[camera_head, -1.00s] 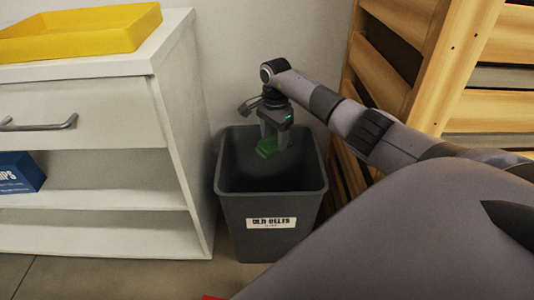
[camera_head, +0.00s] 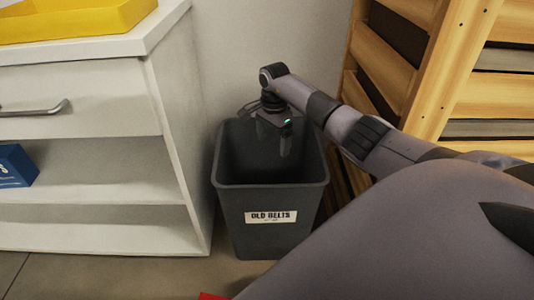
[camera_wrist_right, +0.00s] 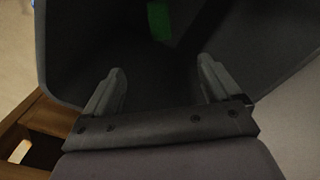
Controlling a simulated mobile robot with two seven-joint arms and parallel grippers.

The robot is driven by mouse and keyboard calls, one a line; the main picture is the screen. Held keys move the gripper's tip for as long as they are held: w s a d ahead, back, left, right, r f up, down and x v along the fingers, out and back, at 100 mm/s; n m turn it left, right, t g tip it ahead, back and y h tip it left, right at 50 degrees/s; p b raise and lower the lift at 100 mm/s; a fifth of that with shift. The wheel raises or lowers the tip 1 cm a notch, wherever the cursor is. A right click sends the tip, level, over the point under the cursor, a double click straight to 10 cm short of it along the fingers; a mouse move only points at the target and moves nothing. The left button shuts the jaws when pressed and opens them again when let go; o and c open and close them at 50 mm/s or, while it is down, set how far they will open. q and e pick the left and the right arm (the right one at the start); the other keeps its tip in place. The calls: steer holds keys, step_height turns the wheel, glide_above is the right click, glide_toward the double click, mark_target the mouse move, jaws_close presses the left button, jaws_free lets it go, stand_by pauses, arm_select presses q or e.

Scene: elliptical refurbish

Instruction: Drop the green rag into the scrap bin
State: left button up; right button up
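The dark grey bin (camera_head: 240,215) stands on the floor between the white cabinet and the wooden slats, with a label reading "OLD BELTS". My right gripper (camera_head: 274,146) is just inside the bin's mouth, pointing down. In the right wrist view the fingers of my right gripper (camera_wrist_right: 161,80) are spread, with nothing between them. The green rag (camera_wrist_right: 160,19) lies inside the bin, beyond the fingertips and apart from them. The rag is hidden in the head view. My left gripper is not in view.
A white cabinet (camera_head: 175,130) with a drawer and open shelves stands close on the bin's left. It carries a yellow tray (camera_head: 80,25) on top and a blue box (camera_head: 14,166) on a shelf. Wooden slats (camera_head: 455,70) rise close on the right.

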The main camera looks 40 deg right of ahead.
steer(key=shift+r, duration=0.1)
arm_select(q)
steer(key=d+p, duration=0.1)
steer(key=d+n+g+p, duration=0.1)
steer(key=p, duration=0.1)
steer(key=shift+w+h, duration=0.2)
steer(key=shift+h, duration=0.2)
arm_select(e)
step_height(320, 180, up, 7)
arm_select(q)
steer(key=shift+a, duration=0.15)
